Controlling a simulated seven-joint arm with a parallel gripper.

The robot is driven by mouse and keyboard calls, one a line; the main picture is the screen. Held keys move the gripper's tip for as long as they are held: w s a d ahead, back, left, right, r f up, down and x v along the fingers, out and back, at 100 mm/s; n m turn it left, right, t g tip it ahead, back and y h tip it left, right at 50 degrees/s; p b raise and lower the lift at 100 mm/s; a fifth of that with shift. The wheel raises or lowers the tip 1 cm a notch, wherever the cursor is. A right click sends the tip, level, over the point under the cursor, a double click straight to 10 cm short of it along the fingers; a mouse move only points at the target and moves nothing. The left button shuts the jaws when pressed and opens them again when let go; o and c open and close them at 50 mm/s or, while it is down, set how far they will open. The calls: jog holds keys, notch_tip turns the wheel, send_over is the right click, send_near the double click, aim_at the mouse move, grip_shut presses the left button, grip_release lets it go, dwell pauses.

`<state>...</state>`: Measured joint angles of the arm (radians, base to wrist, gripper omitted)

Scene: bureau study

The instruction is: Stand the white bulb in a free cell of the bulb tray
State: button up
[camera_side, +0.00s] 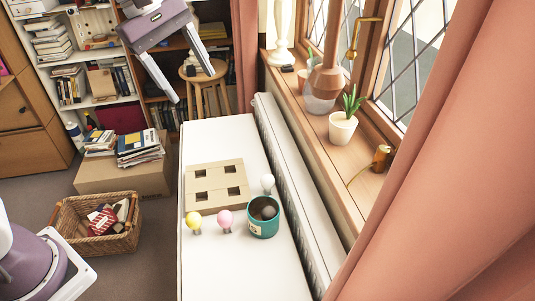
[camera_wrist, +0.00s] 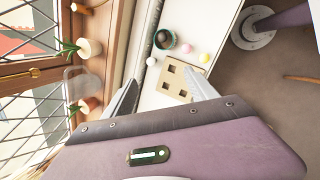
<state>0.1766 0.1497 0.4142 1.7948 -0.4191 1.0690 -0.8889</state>
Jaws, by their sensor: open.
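The white bulb (camera_side: 267,183) stands on the white table just off the right side of the bulb tray, behind the teal mug. It also shows in the wrist view (camera_wrist: 151,61), left of the tray. The bulb tray (camera_side: 216,183) is a flat tan block with several square cells, which look empty; the wrist view shows it too (camera_wrist: 177,79). My gripper (camera_side: 191,87) is open and empty, high above the far end of the table, apart from the bulb and tray. In the wrist view its fingers (camera_wrist: 161,78) spread on both sides of the tray.
A yellow bulb (camera_side: 194,220) and a pink bulb (camera_side: 225,219) stand in front of the tray. The teal mug (camera_side: 263,229) holds a dark round thing. A radiator (camera_side: 290,180) and windowsill with a potted plant (camera_side: 342,130) border the right side. The table's far end is clear.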

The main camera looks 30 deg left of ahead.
jog(key=w+f+n+g+y, duration=0.1)
jog(key=w+f+n, duration=0.5)
jog(key=w+f, duration=0.45)
jog(key=n+g+y, duration=0.2)
jog(key=n, duration=0.4)
send_near(268, 176)
notch_tip(268, 176, down, 11)
jog(key=shift+s+r, duration=0.15)
jog(key=shift+r, duration=0.05)
jog(key=c, duration=1.2)
jog(key=shift+r, duration=0.1)
jog(key=shift+r, duration=4.95)
